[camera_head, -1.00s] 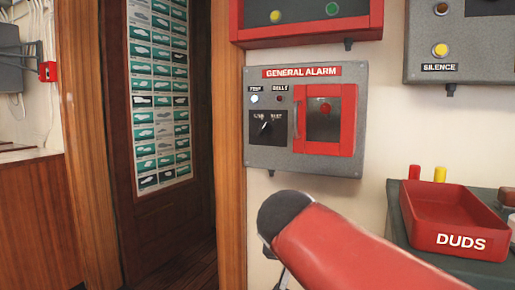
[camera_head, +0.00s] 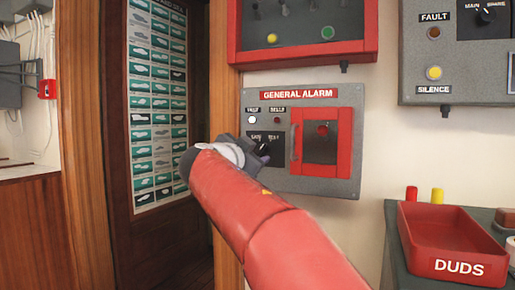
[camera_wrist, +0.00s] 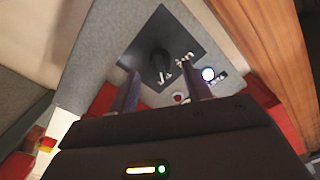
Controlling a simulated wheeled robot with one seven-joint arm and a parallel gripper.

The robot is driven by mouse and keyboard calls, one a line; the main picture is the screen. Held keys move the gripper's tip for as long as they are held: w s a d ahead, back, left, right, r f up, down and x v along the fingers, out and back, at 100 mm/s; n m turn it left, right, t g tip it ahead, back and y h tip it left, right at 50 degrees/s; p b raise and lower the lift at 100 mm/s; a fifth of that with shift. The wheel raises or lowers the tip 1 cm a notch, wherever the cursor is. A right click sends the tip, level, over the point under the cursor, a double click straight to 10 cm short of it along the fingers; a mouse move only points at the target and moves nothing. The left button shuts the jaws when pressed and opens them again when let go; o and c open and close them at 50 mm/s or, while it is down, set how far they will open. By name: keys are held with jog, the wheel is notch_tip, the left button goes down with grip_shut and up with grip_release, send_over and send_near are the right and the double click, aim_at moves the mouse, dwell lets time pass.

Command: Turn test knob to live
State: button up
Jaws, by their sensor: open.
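The grey general alarm panel (camera_head: 350,100) is on the wall in the middle of the head view. Its black knob plate (camera_head: 280,157) is at the left, below a white lamp (camera_head: 253,122) and a dark red lamp (camera_head: 277,121). My gripper (camera_head: 264,153) is in front of the plate and covers much of it. In the wrist view the black test knob (camera_wrist: 160,58) stands on its dark plate, just ahead of my gripper (camera_wrist: 163,88). The fingers are apart, with the knob roughly in line with the gap. Contact and the knob's pointing direction cannot be told.
A red-framed cover (camera_head: 346,152) with a handle is right of the knob. A red-framed box (camera_head: 368,45) is above the panel. A red tray marked DUDS (camera_head: 410,225) is at the lower right. A wooden door post (camera_head: 227,100) stands close left.

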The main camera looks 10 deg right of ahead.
aim_at(262, 149)
jog(key=shift+p+x, duration=0.3)
jog(key=shift+x, duration=1.05)
jog(key=c, duration=1)
jog(key=shift+o, duration=0.2)
